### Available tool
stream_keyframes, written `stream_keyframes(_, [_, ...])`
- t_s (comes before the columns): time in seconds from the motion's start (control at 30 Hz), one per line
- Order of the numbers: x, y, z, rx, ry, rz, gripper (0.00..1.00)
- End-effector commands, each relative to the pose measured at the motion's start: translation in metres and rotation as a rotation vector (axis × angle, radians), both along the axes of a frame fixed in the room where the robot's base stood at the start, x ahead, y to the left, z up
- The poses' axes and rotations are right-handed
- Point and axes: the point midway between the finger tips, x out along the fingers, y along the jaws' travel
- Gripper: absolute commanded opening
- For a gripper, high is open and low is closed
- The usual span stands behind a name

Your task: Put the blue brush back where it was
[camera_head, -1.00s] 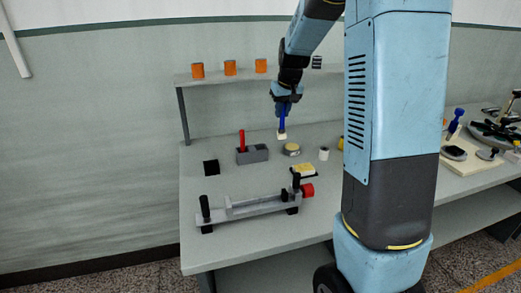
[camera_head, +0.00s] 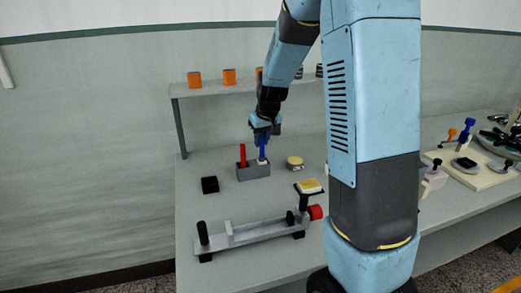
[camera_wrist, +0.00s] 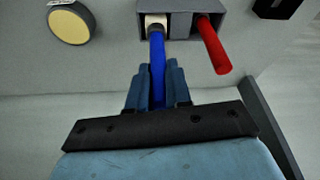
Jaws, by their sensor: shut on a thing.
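My gripper (camera_head: 264,135) is shut on the handle of the blue brush (camera_head: 262,149), which points bristles down. In the wrist view the brush (camera_wrist: 157,52) runs out between my fingers (camera_wrist: 158,80). Its pale bristle end is at one end compartment of the grey holder (camera_wrist: 181,23). In the head view the holder (camera_head: 253,173) stands on the bench with the bristle end at its right part, near its top edge. I cannot tell how deep the bristles sit. The red brush (camera_head: 242,155) stands in the holder's other end, and also shows in the wrist view (camera_wrist: 212,45).
A round tin with a yellowish top (camera_head: 295,162) stands right of the holder. A black square block (camera_head: 209,185) is to the left. A grey winding fixture (camera_head: 250,233) with a red knob lies in front. Orange spools (camera_head: 229,77) stand on the shelf behind.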

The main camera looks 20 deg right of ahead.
Motion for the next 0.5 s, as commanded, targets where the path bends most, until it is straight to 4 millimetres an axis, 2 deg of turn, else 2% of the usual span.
stream_keyframes(0.3, [-0.001, -0.001, -0.035, -0.001, 0.003, -0.003, 0.00])
stream_keyframes(0.5, [0.000, -0.001, -0.036, 0.000, -0.001, -0.002, 0.00])
